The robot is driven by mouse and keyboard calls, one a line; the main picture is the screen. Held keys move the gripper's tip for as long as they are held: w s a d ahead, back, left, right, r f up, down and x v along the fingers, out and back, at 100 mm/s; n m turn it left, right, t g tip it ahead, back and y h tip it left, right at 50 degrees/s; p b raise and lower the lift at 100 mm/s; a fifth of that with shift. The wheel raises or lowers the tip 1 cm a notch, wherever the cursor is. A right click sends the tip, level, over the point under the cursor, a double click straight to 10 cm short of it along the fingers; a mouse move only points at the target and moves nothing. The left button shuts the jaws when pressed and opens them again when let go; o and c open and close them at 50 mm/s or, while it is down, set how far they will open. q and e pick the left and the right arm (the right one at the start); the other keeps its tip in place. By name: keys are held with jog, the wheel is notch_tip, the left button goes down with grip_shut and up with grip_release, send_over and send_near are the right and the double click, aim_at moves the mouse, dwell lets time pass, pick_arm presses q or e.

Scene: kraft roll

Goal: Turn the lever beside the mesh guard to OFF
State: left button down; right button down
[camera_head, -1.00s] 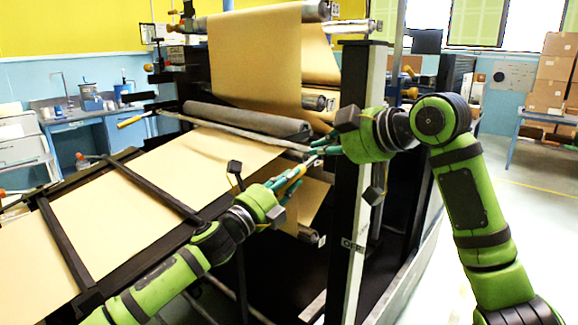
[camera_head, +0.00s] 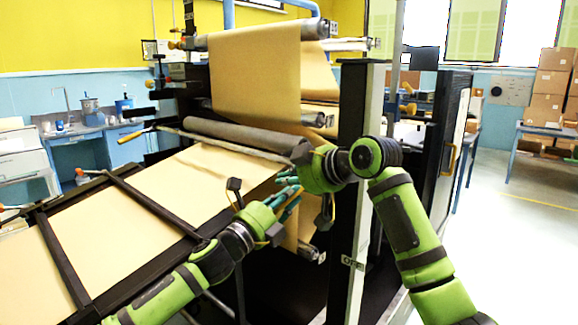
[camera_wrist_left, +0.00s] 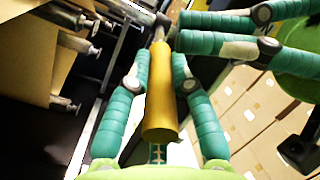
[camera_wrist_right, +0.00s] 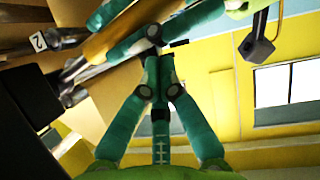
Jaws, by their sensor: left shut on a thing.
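The lever's yellow handle (camera_wrist_left: 160,95) shows in the left wrist view between the teal fingers of my left gripper (camera_wrist_left: 157,85). The gripper is shut on it, and its grey shaft runs away beyond the fingertips. In the head view my left gripper (camera_head: 287,197) is beside the roll machine's front post, and the handle is mostly hidden by fingers. My right gripper (camera_head: 288,178) is close above it. In the right wrist view the right fingers (camera_wrist_right: 155,58) meet at their tips with nothing visible between them. I cannot make out the mesh guard.
A label on the black post (camera_head: 352,263) seems to read OFF. Kraft paper (camera_head: 200,175) slopes down left from a grey roller (camera_head: 245,135). Another yellow-handled rod (camera_head: 132,135) is at the roller's left end. A black cabinet (camera_head: 450,150) stands at right.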

pick_arm(q)
jog(key=shift+d+f, duration=0.1)
jog(key=shift+f, duration=0.25)
pick_arm(e)
jog(key=shift+d+f, duration=0.15)
jog(key=shift+f, duration=0.3)
